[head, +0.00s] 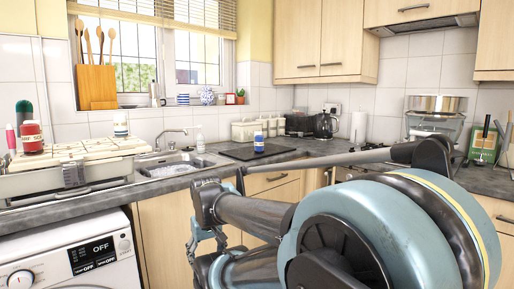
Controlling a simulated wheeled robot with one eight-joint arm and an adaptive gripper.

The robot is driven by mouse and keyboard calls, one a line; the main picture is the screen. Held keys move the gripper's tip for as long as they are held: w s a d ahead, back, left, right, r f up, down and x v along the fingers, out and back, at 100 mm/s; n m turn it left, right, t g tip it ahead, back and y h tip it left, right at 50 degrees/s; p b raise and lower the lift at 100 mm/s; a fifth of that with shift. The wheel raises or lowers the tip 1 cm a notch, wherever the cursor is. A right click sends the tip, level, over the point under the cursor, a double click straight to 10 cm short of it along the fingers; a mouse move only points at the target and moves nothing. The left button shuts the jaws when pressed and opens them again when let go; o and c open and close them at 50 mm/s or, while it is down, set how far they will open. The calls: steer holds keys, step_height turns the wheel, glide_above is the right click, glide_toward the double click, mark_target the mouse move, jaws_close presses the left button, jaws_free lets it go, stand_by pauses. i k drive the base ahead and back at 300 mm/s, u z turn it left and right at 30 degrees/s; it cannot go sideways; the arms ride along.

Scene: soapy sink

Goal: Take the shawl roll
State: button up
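I cannot pick out anything in the head view that is clearly a shawl roll. A small dark grey bundle-like thing (74,174) is at the front of the draining area left of the sink, but I cannot tell what it is. My gripper (206,254) hangs low in front of the cupboards, below the counter edge. Its teal finger links show partly and my arm covers much of the rest. I see nothing held in it, but its opening is unclear.
The sink (172,168) has suds in it. A blue-labelled jar (259,142) stands on a dark board (240,154). A red jar (32,138) stands on a pale tiled board (75,154). A washing machine (70,255) is below left. My arm hides much of the right side.

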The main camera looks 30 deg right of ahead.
mark_target(259, 139)
steer(key=u, duration=2.05)
steer(key=k, duration=1.15)
steer(key=z, duration=1.7)
steer(key=i, duration=0.8)
